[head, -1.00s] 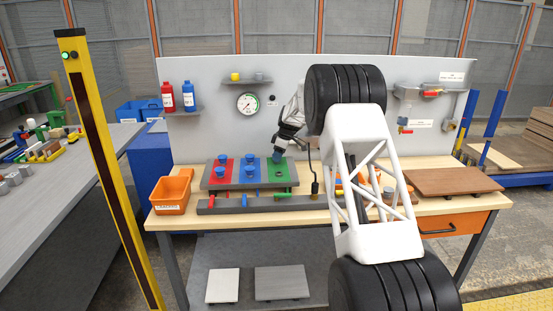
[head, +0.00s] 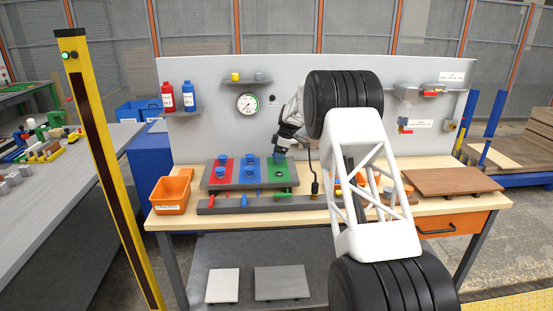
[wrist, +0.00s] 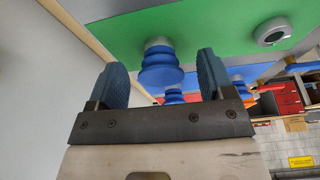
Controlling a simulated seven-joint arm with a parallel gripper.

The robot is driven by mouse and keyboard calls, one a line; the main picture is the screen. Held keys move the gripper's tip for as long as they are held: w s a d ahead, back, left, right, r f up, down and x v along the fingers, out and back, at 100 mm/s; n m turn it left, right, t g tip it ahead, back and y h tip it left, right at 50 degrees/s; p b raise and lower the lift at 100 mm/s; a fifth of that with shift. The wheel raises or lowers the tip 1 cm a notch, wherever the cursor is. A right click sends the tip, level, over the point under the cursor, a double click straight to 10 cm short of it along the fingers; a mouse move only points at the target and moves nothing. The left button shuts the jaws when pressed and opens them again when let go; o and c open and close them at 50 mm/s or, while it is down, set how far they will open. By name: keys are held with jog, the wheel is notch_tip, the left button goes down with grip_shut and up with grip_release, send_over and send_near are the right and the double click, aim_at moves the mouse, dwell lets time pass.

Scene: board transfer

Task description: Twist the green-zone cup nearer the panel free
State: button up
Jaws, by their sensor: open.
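The blue bellows cup in the green zone (wrist: 160,66) hangs from its fitting on the green face in the wrist view. My gripper (wrist: 163,60) is open, with one blue finger on each side of this cup. I see a gap on both sides, so the fingers do not grip it. In the head view my gripper (head: 280,156) is over the far edge of the green zone (head: 290,171) and hides the cup. The other green-zone place, nearer the front, is an empty ring socket (head: 278,176), also visible in the wrist view (wrist: 272,31).
Blue cups stand in the red zone (head: 221,171) and the blue zone (head: 248,171) beside it. The grey panel (head: 225,130) rises close behind. An orange bin (head: 171,194) sits at left, a brown board (head: 455,182) at right. A grey rail (head: 225,206) lies in front.

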jog(key=shift+r, duration=0.1)
jog(key=v, duration=0.7)
jog(key=shift+d+r, duration=0.2)
jog(key=shift+r, duration=0.1)
jog(key=s+d+r+m+h, duration=0.1)
jog(key=s+r+m, duration=0.35)
jog(key=s, duration=0.85)
jog(key=s+d+r+m+t, duration=0.1)
jog(key=s+r+m, duration=0.1)
jog(key=s+r, duration=0.85)
jog(key=s+d+r+m+h, duration=0.1)
jog(key=s+d+r+m, duration=0.2)
jog(key=s, duration=1.2)
jog(key=s+f+m, duration=0.2)
jog(key=s+f, duration=0.1)
jog(key=s, duration=1)
jog(key=s+d+f+m+t+h, duration=0.1)
jog(key=s+f+m, duration=0.2)
jog(key=s, duration=1.1)
jog(key=s+f+m, duration=0.3)
jog(key=s, duration=1.1)
jog(key=shift+d, duration=0.2)
